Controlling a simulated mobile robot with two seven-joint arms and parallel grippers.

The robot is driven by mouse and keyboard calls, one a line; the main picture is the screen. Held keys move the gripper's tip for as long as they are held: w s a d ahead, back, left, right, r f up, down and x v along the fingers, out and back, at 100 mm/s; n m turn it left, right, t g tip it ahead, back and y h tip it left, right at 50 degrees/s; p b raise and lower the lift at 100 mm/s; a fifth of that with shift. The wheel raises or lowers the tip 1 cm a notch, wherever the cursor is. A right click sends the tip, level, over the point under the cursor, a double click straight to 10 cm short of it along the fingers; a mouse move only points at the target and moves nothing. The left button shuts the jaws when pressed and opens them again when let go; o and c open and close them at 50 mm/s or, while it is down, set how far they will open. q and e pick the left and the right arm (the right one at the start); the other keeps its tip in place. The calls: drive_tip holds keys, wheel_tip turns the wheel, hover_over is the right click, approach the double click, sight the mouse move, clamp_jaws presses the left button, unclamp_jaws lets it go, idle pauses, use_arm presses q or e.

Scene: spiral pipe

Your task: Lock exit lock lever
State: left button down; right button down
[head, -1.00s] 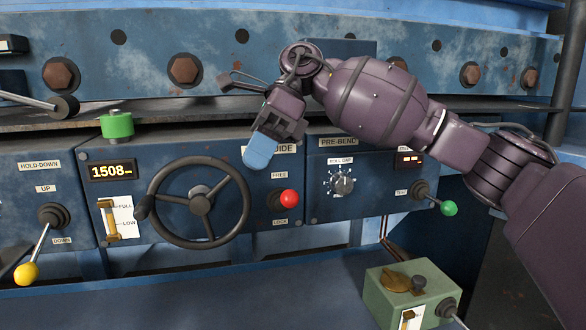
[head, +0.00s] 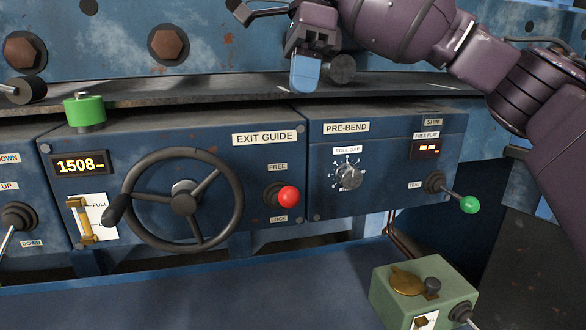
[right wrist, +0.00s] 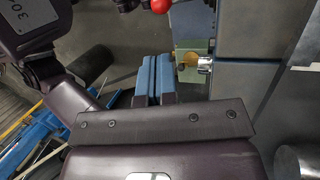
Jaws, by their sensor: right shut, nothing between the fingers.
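The exit lock lever is a short lever with a red ball knob (head: 288,196) on the panel labelled EXIT GUIDE. Its knob sits about midway between the FREE label (head: 277,167) above and the LOCK label (head: 279,219) below, pointing outward. My right gripper (head: 305,76), with blue fingertips, is shut and empty. It hangs in front of the ledge above the panel, above the red knob and clear of it. In the right wrist view the closed blue fingers (right wrist: 155,76) show, with the red knob (right wrist: 160,5) at the top edge. My left gripper is not in view.
A black handwheel (head: 184,204) stands out left of the lever. A green-knobbed lever (head: 469,204) and a dial (head: 348,177) are on the PRE-BEND panel to the right. A green control box (head: 425,288) is at lower right. Space before the red knob is clear.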

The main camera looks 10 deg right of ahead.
drive_tip(key=p, duration=0.1)
approach(283, 197)
wheel_tip(283, 197, down, 4)
drive_tip(key=shift+s+d+f, duration=0.1)
drive_tip(key=shift+s+f, duration=0.05)
drive_tip(key=shift+f, duration=0.35)
drive_tip(key=shift+s+f, duration=0.15)
drive_tip(key=shift+f, duration=0.4)
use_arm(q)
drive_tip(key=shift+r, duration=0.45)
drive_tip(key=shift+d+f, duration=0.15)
use_arm(e)
drive_tip(key=shift+f, duration=0.1)
